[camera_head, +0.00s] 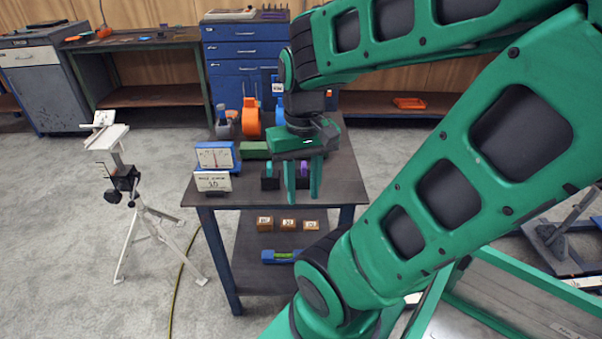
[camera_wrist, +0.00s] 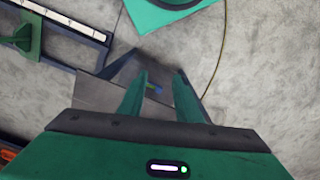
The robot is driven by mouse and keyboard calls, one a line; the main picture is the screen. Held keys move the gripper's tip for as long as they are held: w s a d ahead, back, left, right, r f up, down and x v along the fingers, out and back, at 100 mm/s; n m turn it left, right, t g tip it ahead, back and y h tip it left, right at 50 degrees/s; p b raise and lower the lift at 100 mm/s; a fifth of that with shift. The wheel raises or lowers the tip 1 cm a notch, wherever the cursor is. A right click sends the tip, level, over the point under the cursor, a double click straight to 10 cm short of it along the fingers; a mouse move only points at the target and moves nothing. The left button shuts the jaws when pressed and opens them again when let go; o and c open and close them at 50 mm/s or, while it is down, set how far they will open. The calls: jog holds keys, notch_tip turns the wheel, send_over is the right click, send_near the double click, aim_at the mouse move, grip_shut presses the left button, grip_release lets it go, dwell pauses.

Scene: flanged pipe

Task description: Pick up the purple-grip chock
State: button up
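The purple-grip chock (camera_head: 304,168) is a small dark block with a purple grip on the dark table. In the head view it is partly hidden behind my gripper's fingers. A similar dark chock with a teal grip (camera_head: 269,168) is just left of it. My gripper (camera_head: 303,194) points down in front of the chocks, near the table's front edge, with its two green fingers apart and nothing visible held. In the wrist view my gripper (camera_wrist: 159,76) is also open, and I cannot make out the purple grip there.
A blue-framed gauge (camera_head: 215,155) with a number card (camera_head: 212,181) stands left on the table (camera_head: 240,197). A green block (camera_head: 255,150) and an orange item (camera_head: 251,118) are behind. Small wooden blocks (camera_head: 288,225) and a blue level (camera_head: 280,256) lie on the lower shelf.

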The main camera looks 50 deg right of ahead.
jog(key=shift+a, duration=0.15)
jog(key=o, duration=0.6)
jog(key=shift+s+r, duration=0.15)
jog(key=shift+s, duration=0.1)
jog(key=shift+c, duration=0.2)
jog(key=shift+o, duration=1.4)
jog(key=shift+d+r, duration=0.2)
jog(key=shift+r, duration=0.05)
jog(key=m, duration=0.3)
send_near(303, 173)
jog(key=shift+w+d+f, duration=0.25)
jog(key=shift+d+f, duration=0.15)
jog(key=shift+d, duration=0.1)
jog(key=shift+w+d+f, duration=0.2)
jog(key=shift+d+f, duration=0.2)
jog(key=shift+d, duration=0.05)
jog(key=shift+w+d+f, duration=0.1)
jog(key=shift+d+f, duration=0.05)
jog(key=shift+f, duration=0.15)
jog(key=shift+w+f, duration=0.2)
jog(key=shift+f, duration=5)
